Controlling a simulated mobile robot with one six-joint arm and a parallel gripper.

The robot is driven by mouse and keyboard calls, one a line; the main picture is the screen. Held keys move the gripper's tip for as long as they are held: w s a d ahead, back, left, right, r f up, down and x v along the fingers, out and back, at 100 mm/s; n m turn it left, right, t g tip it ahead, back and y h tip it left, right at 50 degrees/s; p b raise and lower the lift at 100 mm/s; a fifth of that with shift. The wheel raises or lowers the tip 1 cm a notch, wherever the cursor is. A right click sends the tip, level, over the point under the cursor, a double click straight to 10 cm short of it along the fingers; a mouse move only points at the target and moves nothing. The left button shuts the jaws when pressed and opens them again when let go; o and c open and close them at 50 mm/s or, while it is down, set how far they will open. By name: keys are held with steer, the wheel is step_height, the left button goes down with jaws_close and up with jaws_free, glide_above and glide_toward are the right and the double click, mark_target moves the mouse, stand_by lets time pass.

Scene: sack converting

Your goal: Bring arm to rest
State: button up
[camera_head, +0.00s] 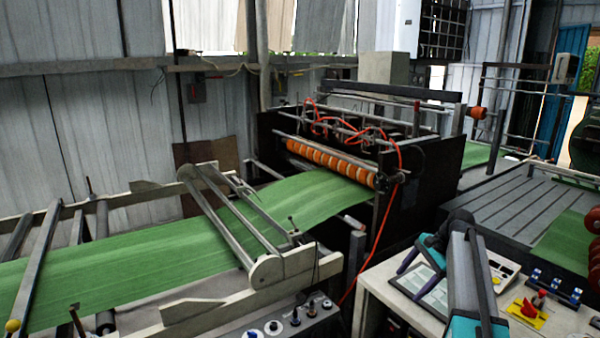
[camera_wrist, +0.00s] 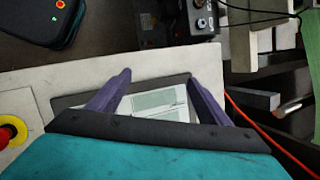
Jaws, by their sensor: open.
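My gripper (camera_wrist: 157,80) is open in the wrist view, its two purple fingers spread with nothing between them. Below it lies a dark-framed tablet or panel (camera_wrist: 160,100) with a pale page on its screen, on a light table (camera_wrist: 40,83). In the head view my gripper (camera_head: 408,272) hangs at the end of my arm at the lower right, over the same panel (camera_head: 436,298). Whether the fingertips touch the panel cannot be told.
A control box with a red emergency knob (camera_head: 530,310) and a button panel (camera_head: 502,270) share the table (camera_head: 385,282). A sack machine (camera_head: 430,165) with green web (camera_head: 120,270) stands behind. A slatted dark table (camera_head: 490,215) is at right. An orange cable (camera_head: 385,215) hangs nearby.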

steer(key=shift+n, duration=0.4)
steer(key=a, duration=0.4)
steer(key=a+f, duration=0.1)
steer(key=a, duration=0.1)
steer(key=shift+s+a, duration=0.2)
steer(key=shift+a, duration=0.05)
steer(key=s+a+f+n+g+b, duration=0.15)
steer(key=s+a+f, duration=0.25)
steer(key=f, duration=0.5)
steer(key=s+a+f+n+h, duration=0.15)
steer(key=s+a+f, duration=0.3)
steer(key=f, duration=0.45)
steer(key=s+a+f+n+g+y+b, duration=0.15)
steer(key=s+a+f, duration=0.25)
steer(key=f, duration=0.4)
steer(key=s+f+n+g+h+b, duration=0.1)
steer(key=s+f+n, duration=0.2)
steer(key=s+f, duration=0.5)
steer(key=s+f+n+g+h+b, duration=0.1)
steer(key=s+f+n+h, duration=0.1)
steer(key=s+f, duration=0.6)
steer(key=s+f+n+g+h, duration=0.2)
steer(key=s+f, duration=0.6)
steer(key=s, duration=1)
steer(key=shift+n+b, duration=0.4)
steer(key=shift+n, duration=0.75)
steer(key=shift+f, duration=0.1)
steer(key=c, duration=1)
steer(key=shift+c, duration=0.2)
